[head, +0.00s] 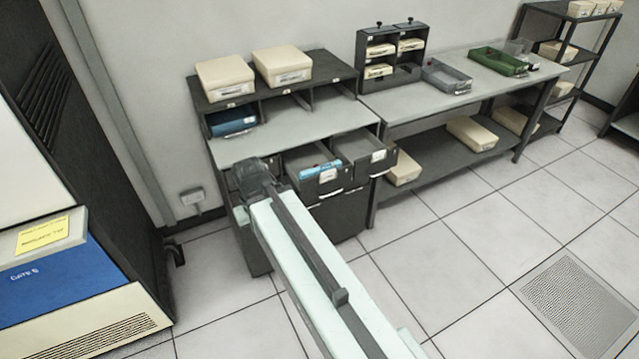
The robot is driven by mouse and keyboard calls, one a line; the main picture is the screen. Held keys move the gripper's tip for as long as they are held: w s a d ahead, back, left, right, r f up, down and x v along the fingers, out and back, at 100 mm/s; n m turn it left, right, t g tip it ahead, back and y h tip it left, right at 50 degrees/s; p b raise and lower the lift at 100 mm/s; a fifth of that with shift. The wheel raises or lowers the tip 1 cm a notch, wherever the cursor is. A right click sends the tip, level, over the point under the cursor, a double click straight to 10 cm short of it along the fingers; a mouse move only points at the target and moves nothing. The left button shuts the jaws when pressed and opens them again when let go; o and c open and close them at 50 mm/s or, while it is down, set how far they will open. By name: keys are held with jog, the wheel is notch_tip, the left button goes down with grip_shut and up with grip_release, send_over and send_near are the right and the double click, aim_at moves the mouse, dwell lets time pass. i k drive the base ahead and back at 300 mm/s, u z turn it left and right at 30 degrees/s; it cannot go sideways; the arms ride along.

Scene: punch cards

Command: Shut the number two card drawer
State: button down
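A dark desk cabinet with a grey top (240,148) has a row of card drawers under its top. The middle drawer (327,188) stands pulled out, with something blue and a white label at its front and a bright handle below. The right drawer (367,152) is also pulled out and looks mostly empty. The left drawer is largely hidden behind my arm. The numbers on the labels are too small to read. My gripper (254,174) is at the left drawer's front, left of the middle drawer. Its fingers are not clear, and contact cannot be told.
Two cream boxes (224,76) sit on the cabinet's upper shelf. A grey workbench (420,104) with a green tray (498,61) stands to the right. A blue-fronted machine (60,275) is at the left. The tiled floor (470,250) at right is clear.

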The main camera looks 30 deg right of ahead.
aim_at(294, 161)
jog(key=u, duration=0.1)
jog(key=i, duration=1)
jog(key=z, duration=0.05)
